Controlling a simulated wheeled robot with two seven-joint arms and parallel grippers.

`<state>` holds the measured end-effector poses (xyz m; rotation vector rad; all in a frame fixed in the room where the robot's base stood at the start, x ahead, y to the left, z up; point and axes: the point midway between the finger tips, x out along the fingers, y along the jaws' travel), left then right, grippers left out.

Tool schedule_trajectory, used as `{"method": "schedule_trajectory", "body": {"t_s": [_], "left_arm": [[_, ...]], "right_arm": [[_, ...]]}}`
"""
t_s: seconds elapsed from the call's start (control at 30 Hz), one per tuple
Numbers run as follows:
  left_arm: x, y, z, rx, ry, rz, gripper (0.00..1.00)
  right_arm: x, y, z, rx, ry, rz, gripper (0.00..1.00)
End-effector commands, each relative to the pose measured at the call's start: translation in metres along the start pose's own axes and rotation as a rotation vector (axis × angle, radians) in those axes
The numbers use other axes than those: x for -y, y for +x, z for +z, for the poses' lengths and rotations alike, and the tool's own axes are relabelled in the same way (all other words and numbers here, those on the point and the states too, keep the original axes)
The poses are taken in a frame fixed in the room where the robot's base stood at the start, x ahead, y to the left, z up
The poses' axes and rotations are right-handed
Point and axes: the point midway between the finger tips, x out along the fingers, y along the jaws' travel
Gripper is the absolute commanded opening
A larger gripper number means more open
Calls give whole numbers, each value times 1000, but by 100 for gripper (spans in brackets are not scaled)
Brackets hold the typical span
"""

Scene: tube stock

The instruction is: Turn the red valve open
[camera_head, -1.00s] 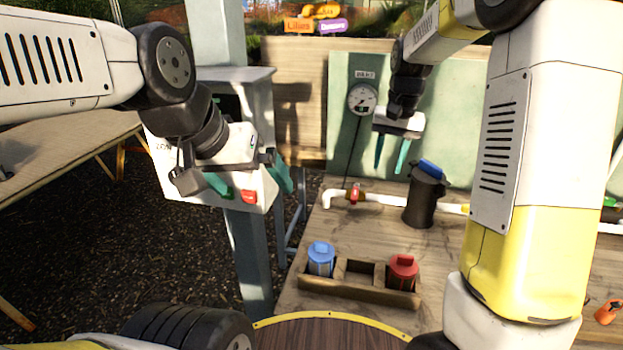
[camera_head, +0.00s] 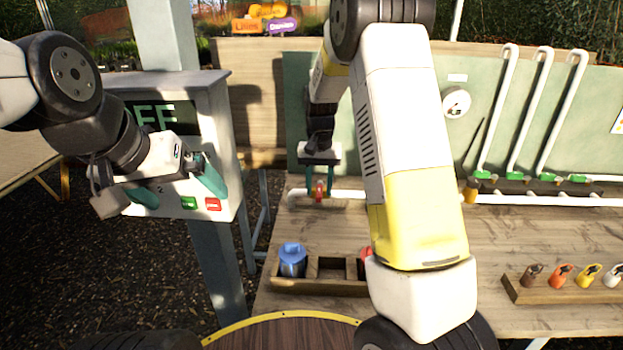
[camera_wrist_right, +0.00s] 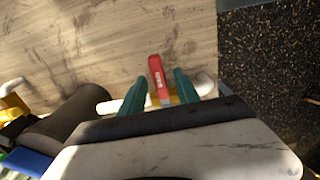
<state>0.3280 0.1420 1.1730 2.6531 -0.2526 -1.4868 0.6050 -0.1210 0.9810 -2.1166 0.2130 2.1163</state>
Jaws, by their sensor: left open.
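The red valve handle (camera_head: 319,188) sits on a white pipe (camera_head: 345,195) along the back of the wooden bench. My right gripper (camera_head: 319,178) is at the valve, its fingers pointing down. In the right wrist view the red handle (camera_wrist_right: 158,77) lies between the two green fingers (camera_wrist_right: 159,92), with a gap visible on each side, so the gripper is open and straddles it. My left gripper (camera_head: 178,190) is open and empty in front of a grey control box (camera_head: 225,130) with a green and a red button.
A wooden caddy (camera_head: 320,287) on the front of the bench holds a blue-lidded container (camera_head: 292,260) and a red one, mostly hidden by my right arm. A round gauge (camera_head: 455,102) hangs behind. Several coloured padlock-like items stand at right in a wooden tray (camera_head: 518,290).

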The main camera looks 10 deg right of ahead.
Motion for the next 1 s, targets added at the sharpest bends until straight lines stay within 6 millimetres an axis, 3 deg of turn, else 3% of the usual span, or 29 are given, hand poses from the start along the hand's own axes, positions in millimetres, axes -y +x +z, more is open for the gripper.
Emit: {"method": "schedule_trajectory", "body": {"t_s": [0.2,0.4,1.0], "left_arm": [[0,0,0,0,0,0,100],[0,0,0,0,0,0,100],[0,0,0,0,0,0,100]], "right_arm": [[0,0,0,-1,0,0,38],[0,0,0,-1,0,-1,1],[0,0,0,-1,0,-1,0]]}}
